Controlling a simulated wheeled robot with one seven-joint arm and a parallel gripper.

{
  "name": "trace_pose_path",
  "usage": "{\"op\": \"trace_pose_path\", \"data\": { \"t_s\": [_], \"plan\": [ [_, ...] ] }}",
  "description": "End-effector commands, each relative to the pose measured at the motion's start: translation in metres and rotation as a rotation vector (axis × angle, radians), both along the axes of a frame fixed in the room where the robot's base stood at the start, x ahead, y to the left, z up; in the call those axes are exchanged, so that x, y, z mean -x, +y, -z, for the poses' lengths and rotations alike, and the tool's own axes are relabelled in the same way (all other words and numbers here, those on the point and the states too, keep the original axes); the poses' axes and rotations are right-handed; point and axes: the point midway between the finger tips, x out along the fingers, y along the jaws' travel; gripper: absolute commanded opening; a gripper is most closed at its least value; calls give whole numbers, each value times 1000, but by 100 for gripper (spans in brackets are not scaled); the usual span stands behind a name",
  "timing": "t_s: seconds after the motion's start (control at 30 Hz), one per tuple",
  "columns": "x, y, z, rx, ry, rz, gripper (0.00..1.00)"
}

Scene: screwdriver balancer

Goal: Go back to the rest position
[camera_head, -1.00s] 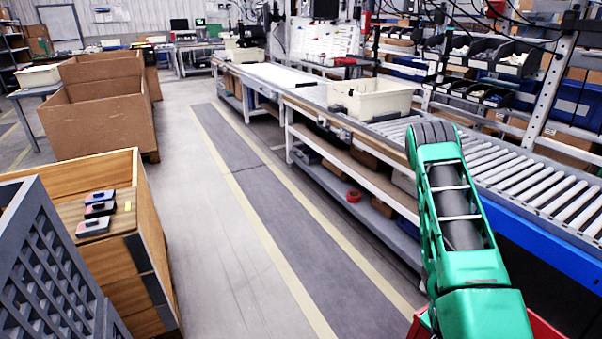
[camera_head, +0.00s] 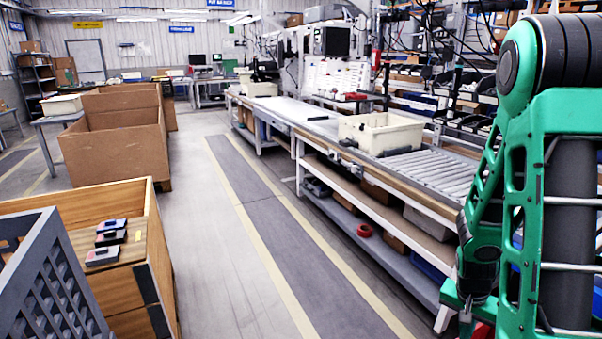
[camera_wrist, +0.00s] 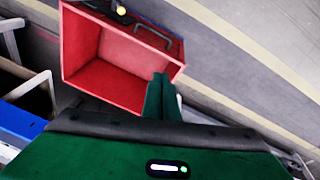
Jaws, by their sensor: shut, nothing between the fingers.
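My arm (camera_head: 570,190) stands folded at the right of the head view, in front of the conveyor. Its wrist hangs down at the lower right, and the fingertips fall below that picture. In the wrist view my gripper (camera_wrist: 162,82) has its two green fingers together, with nothing between them. The fingertips show over the near right side of an open red box (camera_wrist: 105,88). I cannot tell how high above it they are.
A conveyor bench (camera_head: 320,125) with a cream bin (camera_head: 380,133) runs along the right. At left are a grey crate (camera_head: 50,285), a wooden box (camera_head: 150,245) holding several small devices (camera_head: 103,256), and cardboard boxes (camera_head: 110,150). The striped floor aisle (camera_head: 270,240) is clear.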

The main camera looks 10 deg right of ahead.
Motion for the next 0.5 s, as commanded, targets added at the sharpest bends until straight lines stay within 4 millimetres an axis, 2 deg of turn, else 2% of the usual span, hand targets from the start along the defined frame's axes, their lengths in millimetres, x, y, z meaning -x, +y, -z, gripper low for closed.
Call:
{"op": "trace_pose_path", "data": {
  "t_s": [0.03, 0.1, 0.27, 0.5],
  "plan": [
    [1, 3, -15, -6, -3, -16, 0],
    [5, 9, -33, -22, 6, -44, 0],
    [19, 24, -74, -56, 23, -107, 0],
    [48, 50, -130, -117, 42, -213, 0]
  ]
}}
